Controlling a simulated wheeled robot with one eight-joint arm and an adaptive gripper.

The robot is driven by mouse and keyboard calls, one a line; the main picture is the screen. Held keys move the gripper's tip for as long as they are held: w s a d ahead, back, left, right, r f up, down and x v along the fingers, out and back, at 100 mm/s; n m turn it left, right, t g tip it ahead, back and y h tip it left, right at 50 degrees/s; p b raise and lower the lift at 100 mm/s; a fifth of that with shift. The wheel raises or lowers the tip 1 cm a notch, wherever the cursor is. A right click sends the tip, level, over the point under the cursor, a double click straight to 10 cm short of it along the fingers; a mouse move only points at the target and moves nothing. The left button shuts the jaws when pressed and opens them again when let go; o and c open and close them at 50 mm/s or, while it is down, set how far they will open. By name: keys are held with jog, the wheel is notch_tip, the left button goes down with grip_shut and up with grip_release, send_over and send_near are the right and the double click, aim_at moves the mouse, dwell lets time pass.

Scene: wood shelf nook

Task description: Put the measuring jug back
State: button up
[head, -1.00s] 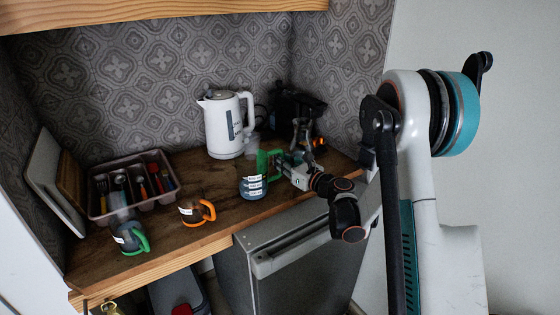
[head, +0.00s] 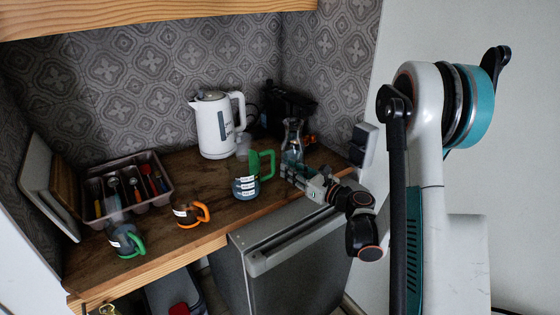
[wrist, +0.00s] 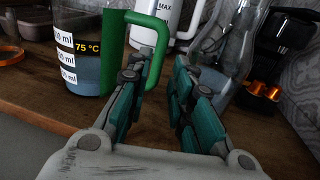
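The measuring jug (head: 245,187), clear with white labels and a green handle (head: 262,165), stands upright on the wooden counter, holding bluish liquid. In the wrist view the jug (wrist: 82,55) is at upper left, with a "75 °C" label and its green handle (wrist: 150,42) pointing towards my fingers. My gripper (head: 287,170) is just right of the handle. In the wrist view my gripper (wrist: 158,75) is open, its fingers apart with nothing held. The handle's lower end shows beyond the left finger; whether they touch I cannot tell.
A glass carafe (head: 292,145) stands close behind my gripper, before a black coffee machine (head: 283,108). A white kettle (head: 215,130) is behind the jug.

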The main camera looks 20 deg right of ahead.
jog(key=shift+b+v, duration=0.45)
jog(key=shift+v, duration=1.05)
